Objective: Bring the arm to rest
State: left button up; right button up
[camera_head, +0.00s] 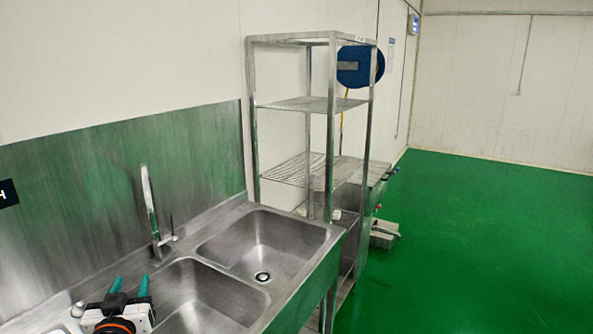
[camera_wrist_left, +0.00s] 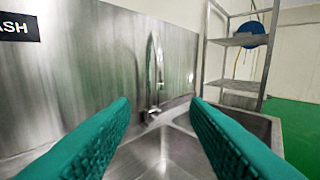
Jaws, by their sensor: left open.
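My left gripper (camera_head: 130,286) shows at the lower left of the head view, over the near-left part of the steel sink unit. Its two teal fingers are apart with nothing between them. In the left wrist view, the fingers of my left gripper (camera_wrist_left: 160,130) stand wide apart on either side, with the tap (camera_wrist_left: 153,75) and a basin (camera_wrist_left: 160,155) seen between and beyond them. My right gripper is in neither view.
The steel sink has two basins, the right one (camera_head: 262,245) empty, and a tall tap (camera_head: 152,210). A steel rack (camera_head: 320,105) stands beyond it. A blue reel (camera_head: 358,67) hangs on the wall. Open green floor (camera_head: 470,240) lies to the right.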

pick_arm(q)
jog(key=s+d+f+m+g+h, duration=0.2)
jog(key=s+d+f+g, duration=0.2)
jog(key=s+f, duration=0.55)
jog(key=s+d+f+m+g+h, duration=0.1)
jog(key=s+d+f+g, duration=0.2)
jog(key=s+f, duration=0.35)
jog(key=s+d+f+m+g+h, duration=0.1)
jog(key=s+d+f+g, duration=0.25)
jog(key=s, duration=0.55)
jog(key=s+d+f+m+g+h, duration=0.1)
jog(key=s+d+f+g, duration=0.1)
jog(key=s+f+g, duration=0.35)
notch_tip(320, 180, down, 24)
jog(key=s+t+b, duration=0.1)
jog(key=s+b, duration=0.1)
jog(key=s+a+f+g+b, duration=0.1)
jog(key=s+a+f, duration=0.1)
jog(key=s+f, duration=1.5)
notch_tip(320, 180, down, 2)
jog(key=shift+a+f+y, duration=0.2)
jog(key=shift+a+y, duration=0.1)
jog(key=shift+a, duration=0.1)
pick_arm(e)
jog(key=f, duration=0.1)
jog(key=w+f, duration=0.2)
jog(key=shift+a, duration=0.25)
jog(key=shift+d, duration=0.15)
